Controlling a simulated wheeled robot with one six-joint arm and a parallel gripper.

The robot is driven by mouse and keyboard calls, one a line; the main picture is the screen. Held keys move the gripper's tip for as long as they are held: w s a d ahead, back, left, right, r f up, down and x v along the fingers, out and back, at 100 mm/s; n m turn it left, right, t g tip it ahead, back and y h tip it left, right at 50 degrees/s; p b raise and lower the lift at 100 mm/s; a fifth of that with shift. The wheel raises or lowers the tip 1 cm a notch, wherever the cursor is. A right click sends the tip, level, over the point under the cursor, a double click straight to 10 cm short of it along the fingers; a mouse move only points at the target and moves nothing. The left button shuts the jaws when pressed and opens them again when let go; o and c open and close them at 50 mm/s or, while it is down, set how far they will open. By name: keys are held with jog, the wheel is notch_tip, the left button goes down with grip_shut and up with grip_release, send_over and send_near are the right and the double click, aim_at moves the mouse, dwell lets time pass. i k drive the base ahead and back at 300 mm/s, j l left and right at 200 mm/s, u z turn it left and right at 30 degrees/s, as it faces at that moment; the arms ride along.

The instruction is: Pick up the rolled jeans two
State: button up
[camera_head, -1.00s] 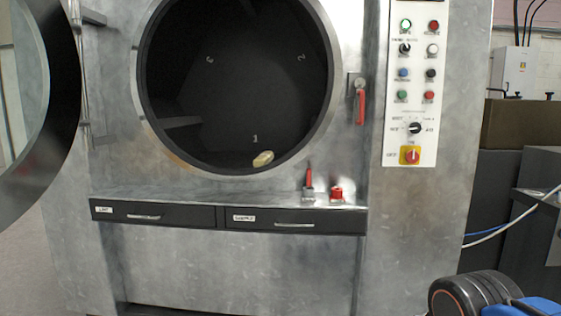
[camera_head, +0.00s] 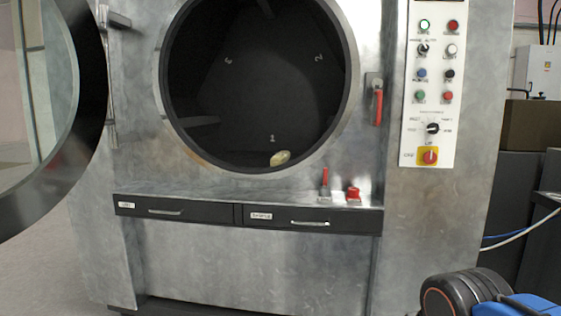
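No rolled jeans can be made out clearly as such. A small pale yellowish rolled item (camera_head: 280,158) lies at the bottom front of the dark drum (camera_head: 255,90) of the washer, just inside the lower rim near the numeral 1. I cannot tell whether it is jeans. The washer's round door (camera_head: 88,140) stands open at the left. At the lower right, a dark rounded part and a blue part of my own arm show. My gripper's fingers are not in view.
Below the drum is a metal ledge with a red-handled lever (camera_head: 324,183) and a red knob (camera_head: 353,193). Two black drawers (camera_head: 284,217) are shut under it. A control panel (camera_head: 434,85) is at the right. Grey floor shows at the lower left.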

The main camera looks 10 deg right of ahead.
aim_at(283, 156)
jog(key=i+j, duration=1)
